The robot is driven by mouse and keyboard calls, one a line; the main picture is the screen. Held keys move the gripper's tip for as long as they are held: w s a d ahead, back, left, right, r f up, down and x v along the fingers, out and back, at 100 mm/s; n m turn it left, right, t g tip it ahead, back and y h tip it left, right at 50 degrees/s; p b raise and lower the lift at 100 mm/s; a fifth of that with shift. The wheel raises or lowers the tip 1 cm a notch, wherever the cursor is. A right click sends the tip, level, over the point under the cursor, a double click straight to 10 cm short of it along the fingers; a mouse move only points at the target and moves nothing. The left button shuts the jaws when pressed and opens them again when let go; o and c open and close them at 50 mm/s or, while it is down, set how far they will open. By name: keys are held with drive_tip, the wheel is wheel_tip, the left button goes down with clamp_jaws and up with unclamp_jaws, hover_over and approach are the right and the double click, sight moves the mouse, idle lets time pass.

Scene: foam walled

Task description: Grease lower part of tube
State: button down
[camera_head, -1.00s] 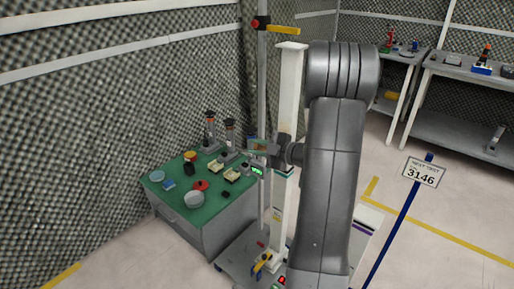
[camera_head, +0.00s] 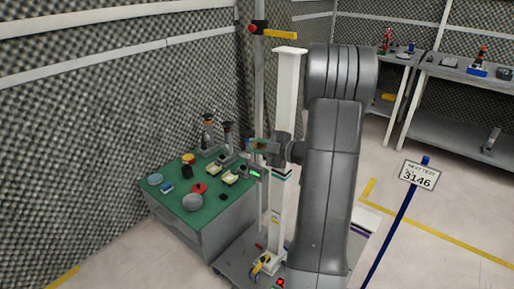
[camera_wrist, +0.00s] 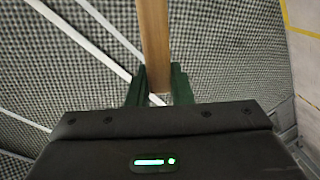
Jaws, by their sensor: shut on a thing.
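A tall grey upright tube (camera_head: 260,85) stands beside the green-topped table, with a red knob and a yellow lever near its top. Its lower part runs down behind my gripper to a low base. My gripper (camera_head: 258,143) is at about mid-height, in front of or beside the tube; I cannot tell whether they touch. In the wrist view, the green fingers of my gripper (camera_wrist: 158,88) are shut on a brown wooden stick (camera_wrist: 155,40), which extends away from the fingertips. The stick's far end is out of view. No grease can be made out.
The green table (camera_head: 221,208) at left carries bowls, small parts and two upright devices. A white column (camera_head: 288,95) stands close to my gripper. A sign on a blue post (camera_head: 419,176) stands at right. Shelves (camera_head: 470,80) stand behind. Foam walls enclose the left side.

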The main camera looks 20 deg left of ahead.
drive_tip(key=shift+w+r+p, duration=0.1)
drive_tip(key=shift+r+p, duration=3.25)
drive_tip(key=shift+r, duration=2.05)
drive_tip(key=shift+f, duration=0.1)
drive_tip(key=shift+f+b, duration=5.05)
drive_tip(key=shift+f, duration=1)
drive_tip(key=s+a+b, duration=0.1)
drive_tip(key=s+a, duration=0.1)
drive_tip(key=s, duration=0.4)
drive_tip(key=shift+b, duration=0.4)
drive_tip(key=shift+r, duration=0.1)
